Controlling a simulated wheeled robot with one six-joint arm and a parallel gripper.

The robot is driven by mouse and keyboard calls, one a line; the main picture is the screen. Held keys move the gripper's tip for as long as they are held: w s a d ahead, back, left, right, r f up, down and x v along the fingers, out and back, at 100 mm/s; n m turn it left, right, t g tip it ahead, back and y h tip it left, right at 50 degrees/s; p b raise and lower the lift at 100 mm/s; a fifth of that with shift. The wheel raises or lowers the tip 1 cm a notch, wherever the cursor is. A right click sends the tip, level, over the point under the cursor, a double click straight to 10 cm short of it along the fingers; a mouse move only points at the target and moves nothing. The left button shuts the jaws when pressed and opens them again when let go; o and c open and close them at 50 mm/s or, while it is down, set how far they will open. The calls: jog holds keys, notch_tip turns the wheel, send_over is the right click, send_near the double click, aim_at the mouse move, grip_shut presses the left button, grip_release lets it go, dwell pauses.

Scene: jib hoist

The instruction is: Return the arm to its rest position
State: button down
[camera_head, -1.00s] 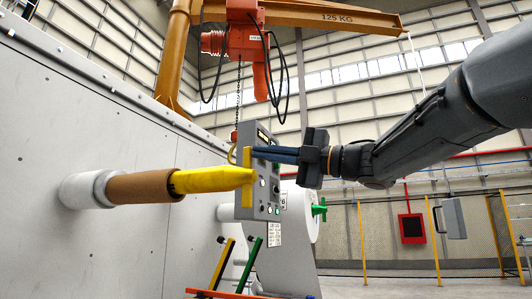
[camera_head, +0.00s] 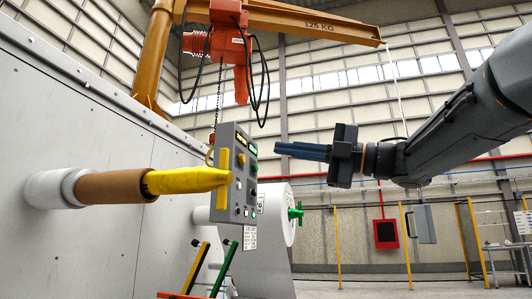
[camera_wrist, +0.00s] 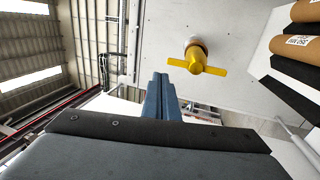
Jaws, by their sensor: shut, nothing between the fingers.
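My gripper (camera_head: 278,149) is shut and empty in the head view, its blue fingers pointing left. It hangs in the air to the right of the grey control panel (camera_head: 231,187), with a clear gap between them. My dark grey arm reaches in from the right edge. In the wrist view the closed blue fingers (camera_wrist: 158,78) point up the picture towards a pale wall.
A yellow-tipped spindle (camera_head: 188,180) sticks out from the grey machine wall (camera_head: 70,130) at left; it also shows in the wrist view (camera_wrist: 197,62). An orange hoist (camera_head: 228,45) hangs from the jib beam (camera_head: 300,22). A white roll (camera_head: 275,212) stands behind the panel.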

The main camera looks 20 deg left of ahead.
jog(key=shift+s+d, duration=0.1)
jog(key=shift+d, duration=1.1)
